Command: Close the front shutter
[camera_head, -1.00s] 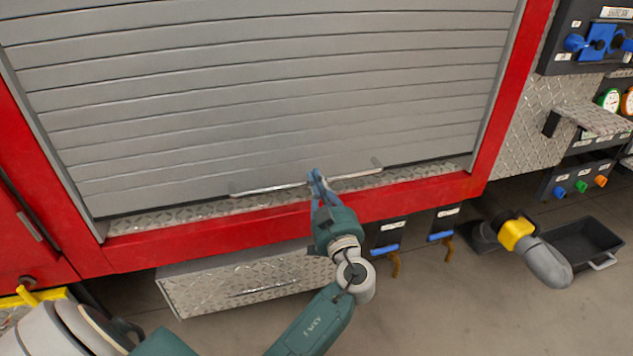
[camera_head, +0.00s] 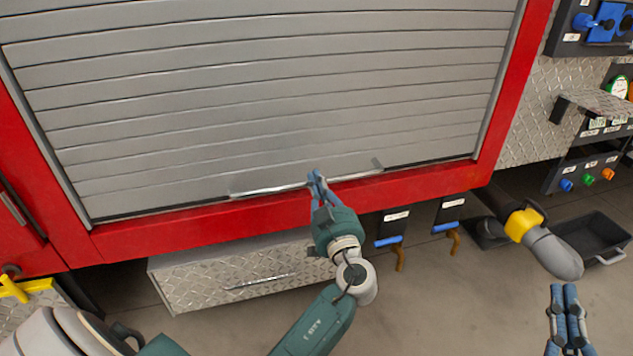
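The front shutter (camera_head: 260,95) is a grey slatted roller door in a red frame. Its bottom edge is down close to the red sill, with a thin dark line along it at the right. A thin metal handle bar (camera_head: 270,190) runs along its lower part. My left gripper (camera_head: 317,178) is at the middle of this bar, its blue fingers close together around it. Its fingers hide that part of the bar. My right gripper (camera_head: 564,290) is at the lower right, away from the shutter, its fingers together and empty.
Below the sill (camera_head: 210,223) is a diamond-plate box (camera_head: 235,275). Two blue-handled valves (camera_head: 389,241) hang right of it. A grey capped pipe (camera_head: 550,252) with a yellow ring sticks out beside a black tray (camera_head: 595,232). A control panel (camera_head: 585,178) is at the right.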

